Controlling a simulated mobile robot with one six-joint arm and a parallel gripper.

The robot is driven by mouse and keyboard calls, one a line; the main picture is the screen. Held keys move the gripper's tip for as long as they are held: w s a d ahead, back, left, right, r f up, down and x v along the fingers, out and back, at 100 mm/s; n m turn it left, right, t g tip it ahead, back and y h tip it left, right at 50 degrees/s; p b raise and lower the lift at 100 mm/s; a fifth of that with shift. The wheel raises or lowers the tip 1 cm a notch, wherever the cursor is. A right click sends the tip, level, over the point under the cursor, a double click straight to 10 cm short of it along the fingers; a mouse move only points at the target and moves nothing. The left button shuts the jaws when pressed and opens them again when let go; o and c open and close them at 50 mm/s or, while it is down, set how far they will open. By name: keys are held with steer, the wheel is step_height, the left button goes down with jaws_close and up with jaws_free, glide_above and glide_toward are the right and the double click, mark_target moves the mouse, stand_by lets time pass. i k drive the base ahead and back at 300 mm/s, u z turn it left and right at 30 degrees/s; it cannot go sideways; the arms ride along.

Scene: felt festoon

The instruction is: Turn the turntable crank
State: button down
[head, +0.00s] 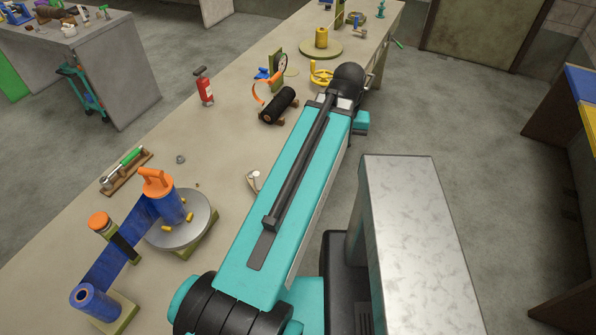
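A grey round turntable (204,232) sits on the long bench at the lower left. A blue cylinder (169,205) stands on it, with an orange crank-like handle (156,179) on top. A blue band (115,255) runs from the cylinder past an orange-capped post (99,222) to a blue spool (93,300). A second, olive round table (304,51) with a yellow cylinder (321,38) is at the far end. My teal arm reaches over the bench toward the far end. My gripper does not show.
A red extinguisher-like bottle (204,88), a black roller (279,105) and a yellow handwheel (320,77) stand along the bench. A green-handled tool (127,165) lies on a wooden holder near the left edge.

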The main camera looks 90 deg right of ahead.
mark_target(254, 176)
steer(key=k, duration=1.2)
steer(key=u, duration=0.05)
